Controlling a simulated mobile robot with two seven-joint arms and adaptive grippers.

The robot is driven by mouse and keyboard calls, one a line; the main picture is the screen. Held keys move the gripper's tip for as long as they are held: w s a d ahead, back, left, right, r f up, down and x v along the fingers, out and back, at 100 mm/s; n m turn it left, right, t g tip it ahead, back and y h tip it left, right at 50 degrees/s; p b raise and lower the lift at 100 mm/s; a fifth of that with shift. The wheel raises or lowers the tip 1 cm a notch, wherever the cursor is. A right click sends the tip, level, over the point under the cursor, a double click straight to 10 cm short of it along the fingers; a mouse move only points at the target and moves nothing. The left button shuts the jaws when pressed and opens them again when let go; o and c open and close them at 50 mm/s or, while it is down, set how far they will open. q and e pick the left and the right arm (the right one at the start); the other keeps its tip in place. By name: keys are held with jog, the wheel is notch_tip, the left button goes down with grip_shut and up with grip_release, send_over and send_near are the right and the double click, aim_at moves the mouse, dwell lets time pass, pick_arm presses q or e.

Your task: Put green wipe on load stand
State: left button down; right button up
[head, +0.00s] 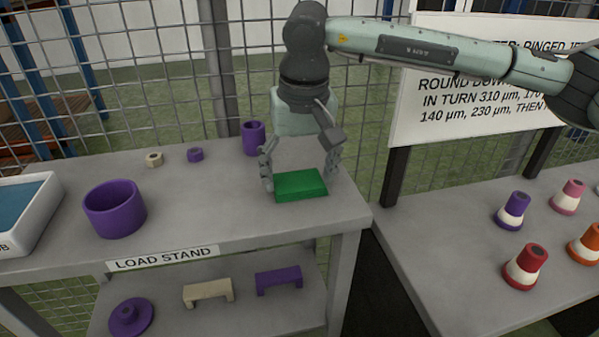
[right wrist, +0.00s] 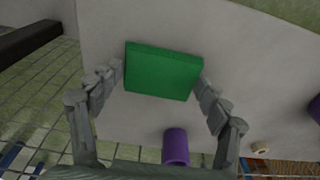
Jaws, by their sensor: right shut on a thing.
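The green wipe (head: 301,187) is a flat green block at the right end of the load stand's (head: 240,224) grey top. My right gripper (head: 301,175) reaches down over it from above and is shut on it, with a finger at each side. In the right wrist view the green wipe (right wrist: 162,72) sits between the two fingers (right wrist: 162,78) over the grey top. I cannot tell whether the wipe rests on the surface or is just above it. My left gripper is not in view.
A large purple ring (head: 115,208), a purple cylinder (head: 253,138), a small purple nut (head: 195,155) and a beige nut (head: 154,159) stand on the top. A white tray (head: 28,212) is at the left. A second table (head: 460,240) with several coloured cones is at the right. Wire mesh is behind.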

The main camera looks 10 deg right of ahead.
jog(key=o, duration=0.9)
jog(key=shift+o, duration=0.5)
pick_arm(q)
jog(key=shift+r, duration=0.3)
